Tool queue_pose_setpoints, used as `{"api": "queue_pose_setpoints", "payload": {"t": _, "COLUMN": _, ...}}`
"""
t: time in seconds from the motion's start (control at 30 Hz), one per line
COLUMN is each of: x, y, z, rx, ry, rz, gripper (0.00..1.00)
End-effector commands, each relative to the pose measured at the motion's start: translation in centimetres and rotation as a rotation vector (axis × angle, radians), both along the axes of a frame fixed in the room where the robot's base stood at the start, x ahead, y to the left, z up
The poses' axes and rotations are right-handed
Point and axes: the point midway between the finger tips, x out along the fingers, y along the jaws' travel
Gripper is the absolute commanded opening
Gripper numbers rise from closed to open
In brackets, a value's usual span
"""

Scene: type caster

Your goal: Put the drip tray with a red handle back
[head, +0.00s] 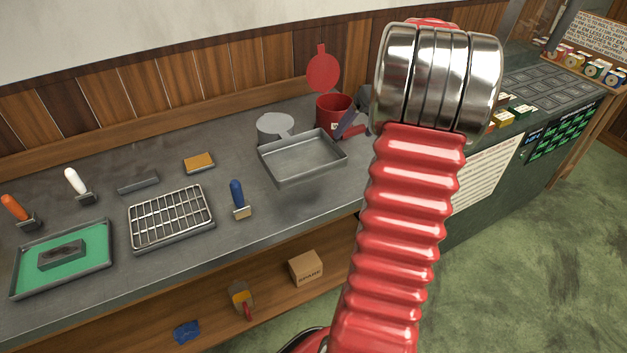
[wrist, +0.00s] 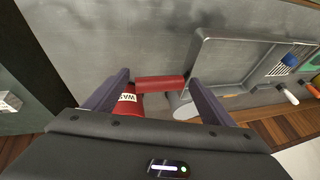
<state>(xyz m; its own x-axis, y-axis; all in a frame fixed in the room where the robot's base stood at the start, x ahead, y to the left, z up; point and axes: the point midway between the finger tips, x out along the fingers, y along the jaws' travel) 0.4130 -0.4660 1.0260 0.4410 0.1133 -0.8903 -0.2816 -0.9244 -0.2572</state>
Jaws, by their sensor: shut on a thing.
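The drip tray (head: 290,166) is a shallow grey metal pan, empty. In the head view it is in the air over the counter, with a shadow below it. Its red handle (wrist: 158,84) lies between my gripper's fingers (wrist: 157,77) in the wrist view, and the tray (wrist: 222,62) extends to the right there. My gripper (head: 349,125) is shut on the handle, at the tray's right side in the head view. My red arm and metal wrist hide part of the counter behind it.
A red bucket (head: 329,107) and round red lid (head: 323,72) stand behind the tray, near a grey pot (head: 271,127). A wire rack (head: 170,214), blue-handled tool (head: 238,194) and green-lined tray (head: 92,244) are to the left. Bare counter (head: 290,205) lies below the tray.

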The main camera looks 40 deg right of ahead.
Motion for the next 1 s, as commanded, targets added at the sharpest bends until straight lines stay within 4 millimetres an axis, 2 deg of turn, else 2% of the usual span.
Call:
{"api": "queue_pose_setpoints", "payload": {"t": 0.3, "x": 0.0, "y": 0.1, "z": -4.2, "rx": 0.003, "ry": 0.001, "rz": 0.000, "gripper": 0.24}}
{"api": "queue_pose_setpoints", "payload": {"t": 0.77, "x": 0.0, "y": 0.0, "z": -5.1, "rx": 0.002, "ry": 0.001, "rz": 0.000, "gripper": 0.24}}
{"api": "queue_pose_setpoints", "payload": {"t": 1.0, "x": 0.0, "y": 0.1, "z": -8.3, "rx": 0.003, "ry": 0.001, "rz": 0.000, "gripper": 0.24}}
